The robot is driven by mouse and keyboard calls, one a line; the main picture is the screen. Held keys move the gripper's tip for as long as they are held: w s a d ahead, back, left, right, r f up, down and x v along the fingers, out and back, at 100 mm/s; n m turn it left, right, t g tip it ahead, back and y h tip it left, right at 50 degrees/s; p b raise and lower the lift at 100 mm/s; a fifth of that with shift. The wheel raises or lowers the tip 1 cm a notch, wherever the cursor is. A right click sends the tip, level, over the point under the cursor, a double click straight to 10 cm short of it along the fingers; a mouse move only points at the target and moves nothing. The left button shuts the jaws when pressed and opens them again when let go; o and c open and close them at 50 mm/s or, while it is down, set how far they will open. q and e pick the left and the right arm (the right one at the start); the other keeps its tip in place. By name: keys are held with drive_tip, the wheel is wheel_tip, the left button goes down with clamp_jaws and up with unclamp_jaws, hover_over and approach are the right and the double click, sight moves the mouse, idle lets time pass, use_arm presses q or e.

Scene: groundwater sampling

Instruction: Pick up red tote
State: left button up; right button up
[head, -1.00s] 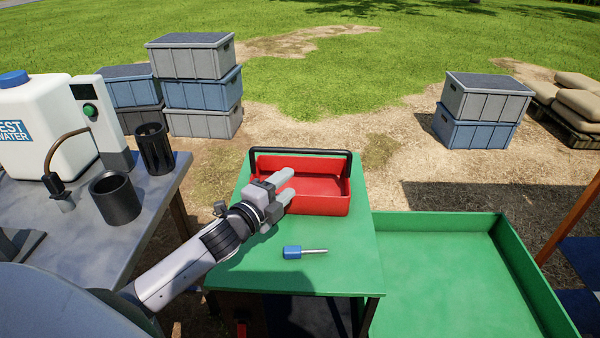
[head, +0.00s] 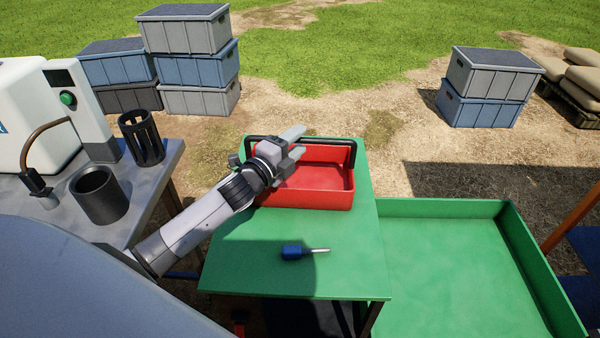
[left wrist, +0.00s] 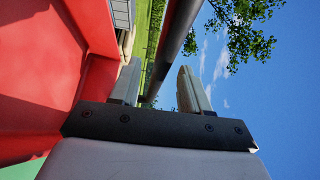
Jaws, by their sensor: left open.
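The red tote (head: 325,192) sits on the green table (head: 235,240), an open tray with a black handle (head: 335,141) across its top. My left gripper (head: 297,141) is over the tote's far left part at the handle, jaws open. In the left wrist view, the handle bar (left wrist: 178,40) runs between the two spread fingers (left wrist: 160,75), and a red tote wall (left wrist: 45,60) fills the left side. The gripper hides part of the handle in the head view. I cannot tell whether a finger touches the bar. My right gripper is not in view.
A blue-handled screwdriver (head: 300,252) lies on the green table in front of the tote. A green tray (head: 450,260) is at the right. Stacked crates (head: 190,65) stand behind.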

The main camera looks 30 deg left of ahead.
use_arm(q)
drive_tip(key=shift+w+d, duration=0.15)
drive_tip(key=shift+w, duration=0.75)
drive_tip(key=shift+w+d, duration=0.15)
drive_tip(key=shift+w, duration=0.7)
drive_tip(key=shift+f, duration=0.1)
clamp_jaws()
